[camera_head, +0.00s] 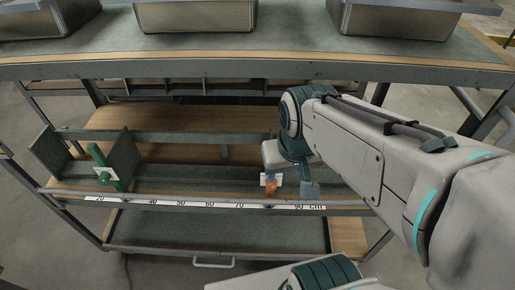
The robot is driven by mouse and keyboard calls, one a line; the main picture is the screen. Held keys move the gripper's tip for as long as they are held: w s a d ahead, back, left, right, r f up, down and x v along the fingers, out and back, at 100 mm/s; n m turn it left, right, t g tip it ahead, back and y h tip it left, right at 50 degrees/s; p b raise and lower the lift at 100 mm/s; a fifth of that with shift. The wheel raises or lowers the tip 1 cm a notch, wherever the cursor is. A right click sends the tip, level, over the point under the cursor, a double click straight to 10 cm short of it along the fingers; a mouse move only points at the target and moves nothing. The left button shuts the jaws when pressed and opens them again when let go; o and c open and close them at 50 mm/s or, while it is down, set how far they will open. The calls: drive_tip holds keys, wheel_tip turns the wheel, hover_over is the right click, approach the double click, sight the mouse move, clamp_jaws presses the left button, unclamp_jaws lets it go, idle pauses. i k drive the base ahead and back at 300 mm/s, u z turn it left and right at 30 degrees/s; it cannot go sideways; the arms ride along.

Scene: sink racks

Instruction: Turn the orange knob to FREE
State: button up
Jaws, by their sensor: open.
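The orange knob (271,189) is small and sits at the lower rack's front rail, right of the middle in the head view. A white plate (264,180) shows beside its upper part. My gripper (290,186) is at the knob, with its jaws open. One dark finger shows just to the right of the knob. The gripper body hides part of the area above and behind the knob. I cannot tell whether a finger touches the knob. The FREE marking is too small to read.
A green handle (106,168) with a white plate stands at the rack's left, by upright dividers. A ruler strip (180,203) runs along the front rail. Metal sinks (195,15) stand on the upper shelf (285,45). My arm fills the right side.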

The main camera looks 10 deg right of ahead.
sight(269, 186)
drive_tip(key=u, duration=0.9)
drive_tip(key=k, duration=1.2)
drive_tip(key=z, duration=1.3)
drive_tip(key=i, duration=0.5)
drive_tip(key=u, duration=0.05)
